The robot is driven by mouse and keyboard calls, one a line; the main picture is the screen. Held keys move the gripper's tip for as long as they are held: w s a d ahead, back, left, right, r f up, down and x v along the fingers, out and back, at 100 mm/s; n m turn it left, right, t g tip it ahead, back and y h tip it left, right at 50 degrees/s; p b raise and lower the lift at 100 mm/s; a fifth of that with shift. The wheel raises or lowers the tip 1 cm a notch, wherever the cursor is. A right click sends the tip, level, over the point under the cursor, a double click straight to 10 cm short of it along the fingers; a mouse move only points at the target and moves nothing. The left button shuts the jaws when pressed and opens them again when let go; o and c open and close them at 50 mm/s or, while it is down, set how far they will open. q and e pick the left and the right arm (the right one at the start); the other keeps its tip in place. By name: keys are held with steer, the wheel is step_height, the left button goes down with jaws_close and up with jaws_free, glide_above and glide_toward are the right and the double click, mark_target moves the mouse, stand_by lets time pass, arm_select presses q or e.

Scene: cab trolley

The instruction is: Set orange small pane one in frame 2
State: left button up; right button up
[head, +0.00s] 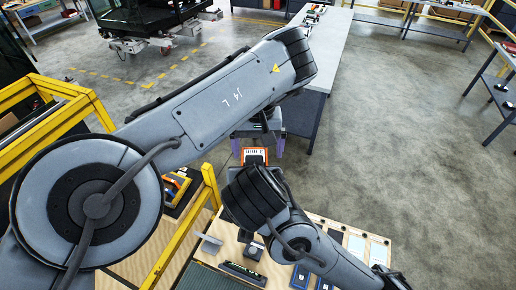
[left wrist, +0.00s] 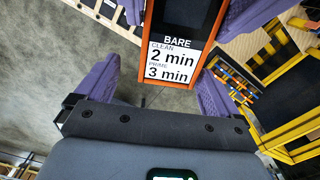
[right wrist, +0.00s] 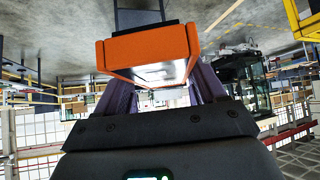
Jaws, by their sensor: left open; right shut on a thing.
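The orange small pane (head: 254,157) is orange-rimmed, with a dark face and a white label reading BARE, CLEAN 2 min, PRIME 3 min. It fills the upper middle of the left wrist view (left wrist: 172,63); its orange edge faces me in the right wrist view (right wrist: 150,48). My right gripper (right wrist: 165,92) is shut on it and holds it raised; my right arm hides this grip in the head view. My left gripper (head: 258,146) is open, its purple fingers on either side of the label end, apart from it. Frame 2 cannot be told apart.
A wooden bench (head: 213,256) lies below, with dark holders and several panes (head: 379,252) to the right. Yellow rails (head: 180,240) run at the left, by a small rack with orange pieces (head: 176,187). A long grey table (head: 322,45) stands behind; open floor lies to the right.

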arm_select(q)
steer(key=shift+f, duration=0.5)
steer(key=shift+c, duration=0.3)
steer(key=shift+d, duration=0.15)
steer(key=c, duration=1)
steer(key=shift+c, duration=1.3)
arm_select(e)
steer(key=o, duration=1)
steer(key=shift+a, duration=0.1)
steer(key=shift+o, duration=1.4)
